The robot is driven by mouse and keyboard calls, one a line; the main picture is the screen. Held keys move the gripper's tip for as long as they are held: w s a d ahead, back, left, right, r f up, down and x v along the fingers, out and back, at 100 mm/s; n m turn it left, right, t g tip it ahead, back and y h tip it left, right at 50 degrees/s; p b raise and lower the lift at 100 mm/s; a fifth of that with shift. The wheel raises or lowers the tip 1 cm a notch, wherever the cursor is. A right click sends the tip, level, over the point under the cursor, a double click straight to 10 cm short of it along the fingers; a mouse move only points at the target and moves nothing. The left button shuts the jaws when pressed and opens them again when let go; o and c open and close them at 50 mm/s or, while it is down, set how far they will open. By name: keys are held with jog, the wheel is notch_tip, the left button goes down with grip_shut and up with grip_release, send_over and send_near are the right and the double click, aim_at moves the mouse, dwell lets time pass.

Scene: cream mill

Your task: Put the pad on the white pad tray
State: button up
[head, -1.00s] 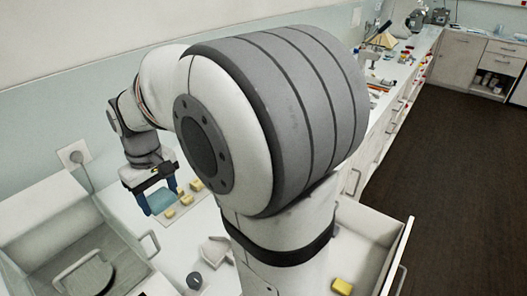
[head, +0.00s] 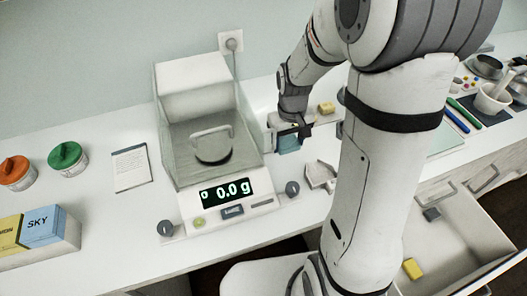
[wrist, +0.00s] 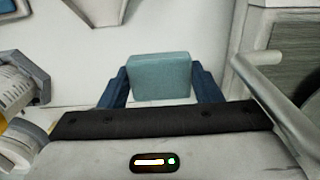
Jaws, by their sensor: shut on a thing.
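My gripper (head: 290,146) is in front of the wall, just right of the balance. In the wrist view, its two blue fingers are shut on a teal-blue pad (wrist: 160,76), which is held between them above a white surface. In the head view the pad (head: 289,142) shows only as a small teal patch under the gripper. I cannot clearly identify the white pad tray; a small white angular dish (head: 320,175) lies on the counter in front of the gripper.
A glass-sided balance (head: 236,197) reading 0.0 g stands left of the gripper, its handle (wrist: 255,58) close by in the wrist view. An open drawer (head: 455,245) at lower right holds a yellow block (head: 412,268).

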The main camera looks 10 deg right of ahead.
aim_at(287, 158)
jog(key=shift+f, duration=1.95)
jog(key=shift+f, duration=0.2)
jog(key=o, duration=1.2)
